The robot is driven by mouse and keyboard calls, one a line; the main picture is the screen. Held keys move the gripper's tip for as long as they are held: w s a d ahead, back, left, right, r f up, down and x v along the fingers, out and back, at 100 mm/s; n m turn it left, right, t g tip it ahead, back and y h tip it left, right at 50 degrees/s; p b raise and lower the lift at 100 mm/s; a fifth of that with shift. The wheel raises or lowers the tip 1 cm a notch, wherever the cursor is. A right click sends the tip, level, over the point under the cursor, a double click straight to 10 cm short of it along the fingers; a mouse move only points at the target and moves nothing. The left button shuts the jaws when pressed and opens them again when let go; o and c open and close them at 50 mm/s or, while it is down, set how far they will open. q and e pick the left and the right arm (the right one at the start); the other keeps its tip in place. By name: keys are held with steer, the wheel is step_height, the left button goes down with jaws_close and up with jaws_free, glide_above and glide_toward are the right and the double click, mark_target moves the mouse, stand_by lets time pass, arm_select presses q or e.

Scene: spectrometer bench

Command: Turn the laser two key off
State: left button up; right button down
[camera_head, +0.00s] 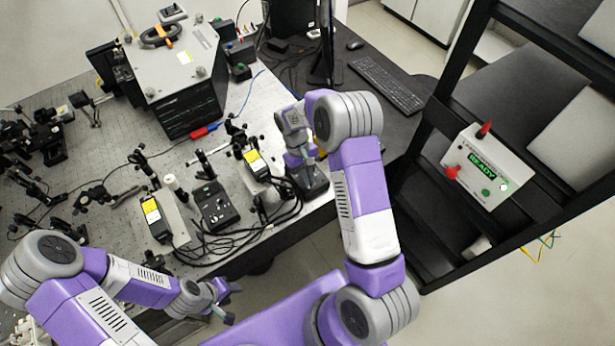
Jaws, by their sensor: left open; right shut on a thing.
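Two black controller boxes stand near the table's front edge, one at the left (214,207) and one at the right (313,187). Two black laser units with yellow labels, left (153,217) and right (256,162), stand near them. My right gripper (303,165) points down at the right controller box and is shut at its top. The key there is hidden behind the gripper, so its turn angle cannot be told. My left gripper (230,302) is open and empty, in front of the table's front edge, away from the boxes.
Black cables (240,238) loop between the controllers. Optic posts crowd the perforated table (60,200). A keyboard (386,85) lies at the back right. A READY panel (488,165) is on the dark rack at right.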

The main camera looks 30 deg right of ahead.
steer(key=shift+w+r, duration=0.1)
steer(key=c, duration=1.3)
jaws_free()
steer(key=shift+o, duration=0.2)
steer(key=v, duration=0.7)
steer(key=shift+r, duration=0.25)
